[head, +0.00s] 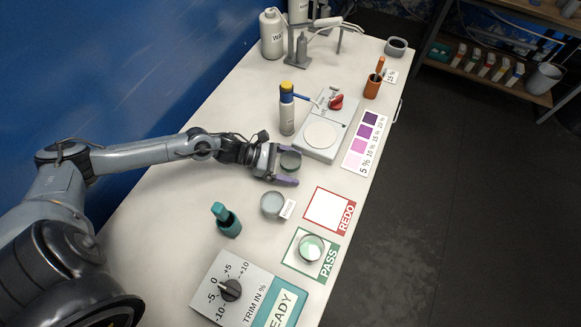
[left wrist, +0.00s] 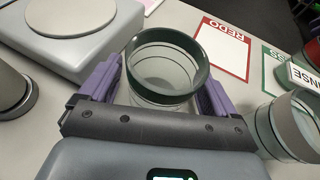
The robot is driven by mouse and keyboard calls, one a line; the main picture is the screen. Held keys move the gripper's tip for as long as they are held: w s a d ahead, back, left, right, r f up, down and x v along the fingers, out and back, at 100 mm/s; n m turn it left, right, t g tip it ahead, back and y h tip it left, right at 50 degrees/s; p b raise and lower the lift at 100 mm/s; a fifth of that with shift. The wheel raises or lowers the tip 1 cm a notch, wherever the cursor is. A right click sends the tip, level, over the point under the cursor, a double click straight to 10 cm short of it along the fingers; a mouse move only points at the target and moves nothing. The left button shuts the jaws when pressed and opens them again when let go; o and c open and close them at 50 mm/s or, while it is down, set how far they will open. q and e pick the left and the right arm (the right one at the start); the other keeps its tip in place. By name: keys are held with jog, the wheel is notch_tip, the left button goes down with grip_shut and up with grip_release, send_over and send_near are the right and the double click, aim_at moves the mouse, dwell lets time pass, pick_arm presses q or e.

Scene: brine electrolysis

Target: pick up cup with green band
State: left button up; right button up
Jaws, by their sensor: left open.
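A clear cup with a dark green band around its rim (left wrist: 137,47) stands on the table between the purple fingers of my left gripper (left wrist: 160,82) in the left wrist view. The fingers are open, one on each side of the cup. I cannot tell whether either finger touches it. In the head view the cup (head: 290,160) sits in front of the weighing device, with my left gripper (head: 287,166) around it. The cup's lower part is partly hidden by the gripper body in the wrist view. My right gripper is not in view.
A cup by the RINSE label (head: 271,204) stands near my gripper. Another cup (head: 311,247) is on the PASS square. The REDO square (head: 328,211) is empty.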

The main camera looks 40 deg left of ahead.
pick_arm(q)
jog(key=c, duration=1.2)
jog(key=shift+r, duration=0.15)
